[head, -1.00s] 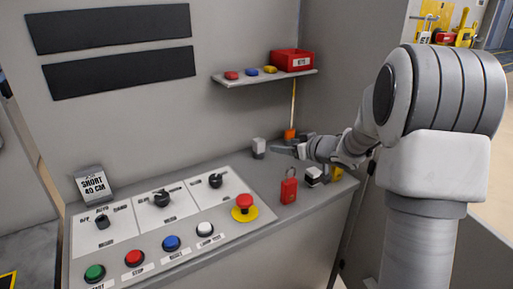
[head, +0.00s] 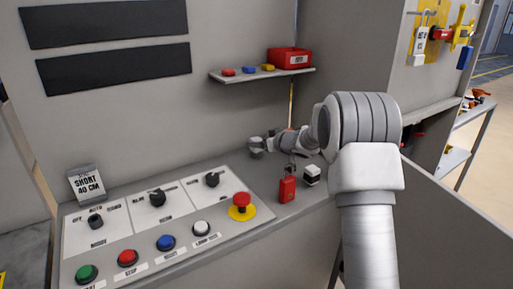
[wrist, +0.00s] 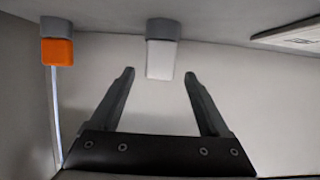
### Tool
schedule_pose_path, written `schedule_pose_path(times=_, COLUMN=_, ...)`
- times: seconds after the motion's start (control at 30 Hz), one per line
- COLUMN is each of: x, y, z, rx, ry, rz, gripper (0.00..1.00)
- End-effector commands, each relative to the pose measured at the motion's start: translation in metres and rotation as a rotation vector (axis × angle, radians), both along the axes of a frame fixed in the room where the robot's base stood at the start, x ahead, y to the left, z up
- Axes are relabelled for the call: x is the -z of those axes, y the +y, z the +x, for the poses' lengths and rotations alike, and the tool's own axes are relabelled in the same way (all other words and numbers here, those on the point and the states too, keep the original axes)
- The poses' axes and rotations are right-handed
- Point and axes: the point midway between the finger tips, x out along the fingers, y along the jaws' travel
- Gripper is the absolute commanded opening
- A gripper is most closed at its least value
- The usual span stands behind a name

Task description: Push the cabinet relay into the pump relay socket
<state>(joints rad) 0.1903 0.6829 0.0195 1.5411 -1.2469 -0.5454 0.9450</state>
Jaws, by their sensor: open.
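A pale block with a grey base, which looks like the relay on its socket, shows in the wrist view (wrist: 160,60). It lies between the lines of my two fingers, at or just beyond their tips. In the head view this block (head: 256,146) stands at the back of the ledge, partly covered by my gripper. My gripper (wrist: 160,72) is open with nothing clearly held; in the head view it (head: 268,146) reaches the block from the right. An orange block (wrist: 57,51) with its own grey base shows left in the wrist view. Whether the relay is fully seated cannot be told.
A red padlock (head: 287,189) and a black-and-white block (head: 311,175) stand on the ledge below my forearm. The control panel (head: 180,195) has a red mushroom button (head: 242,203). A shelf (head: 255,76) with a red bin (head: 290,58) hangs above. A sign (head: 87,184) reads SHORT 40 CM.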

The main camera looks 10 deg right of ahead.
Motion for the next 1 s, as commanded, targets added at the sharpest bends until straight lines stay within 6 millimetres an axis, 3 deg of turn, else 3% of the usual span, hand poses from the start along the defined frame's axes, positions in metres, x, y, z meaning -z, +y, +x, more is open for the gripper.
schedule_pose_path(times=0.2, x=0.01, y=0.009, z=0.024, rx=-0.001, ry=0.001, rz=-0.001, gripper=0.8)
schedule_pose_path(times=0.57, x=0.012, y=0.011, z=0.029, rx=0.0, ry=0.0, rz=0.0, gripper=0.78)
schedule_pose_path(times=1.0, x=0.011, y=0.011, z=0.029, rx=0.0, ry=0.0, rz=0.0, gripper=0.0)
